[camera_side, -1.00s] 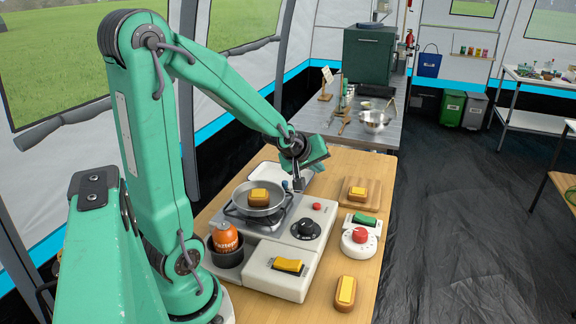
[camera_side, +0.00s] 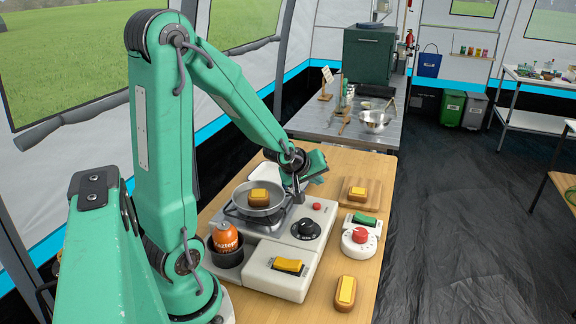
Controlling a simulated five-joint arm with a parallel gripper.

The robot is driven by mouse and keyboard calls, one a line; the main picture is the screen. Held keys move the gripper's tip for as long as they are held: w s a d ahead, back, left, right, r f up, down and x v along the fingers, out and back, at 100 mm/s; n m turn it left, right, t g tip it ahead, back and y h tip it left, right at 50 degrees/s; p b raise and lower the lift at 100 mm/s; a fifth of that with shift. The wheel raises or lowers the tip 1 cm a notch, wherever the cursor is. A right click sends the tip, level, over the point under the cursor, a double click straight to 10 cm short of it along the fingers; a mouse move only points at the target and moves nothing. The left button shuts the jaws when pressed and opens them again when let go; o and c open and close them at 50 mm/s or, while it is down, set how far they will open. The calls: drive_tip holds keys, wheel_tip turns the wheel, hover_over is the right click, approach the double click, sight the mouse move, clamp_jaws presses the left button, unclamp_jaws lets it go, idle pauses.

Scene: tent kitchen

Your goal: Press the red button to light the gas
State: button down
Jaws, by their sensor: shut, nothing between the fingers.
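The red button (camera_side: 317,206) is a small round piece on the top of the white gas stove (camera_side: 326,222), near its far right corner and behind a black dial (camera_side: 305,229). My gripper (camera_side: 298,196) is shut and empty, pointing down over the far side of the stove. It is to the left of the red button, between it and the pan. I cannot tell whether its tips touch the stove. A grey pan (camera_side: 259,211) with a brown and yellow block (camera_side: 258,197) in it sits on the burner.
An orange gas canister (camera_side: 225,237) stands in a dark holder at the stove's left. Right of the stove are a white device with a red knob (camera_side: 360,236), a green rocker switch (camera_side: 364,219), and yellow-topped blocks (camera_side: 345,291). A yellow switch (camera_side: 288,265) sits on the stove's front.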

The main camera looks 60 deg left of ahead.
sight(314, 207)
drive_tip(key=shift+f, duration=2.5)
drive_tip(key=shift+f, duration=1)
idle(1.2)
drive_tip(key=shift+r, duration=0.15)
idle(0.3)
drive_tip(key=shift+r, duration=0.8)
drive_tip(key=shift+r, duration=0.15)
drive_tip(key=shift+r, duration=2.4)
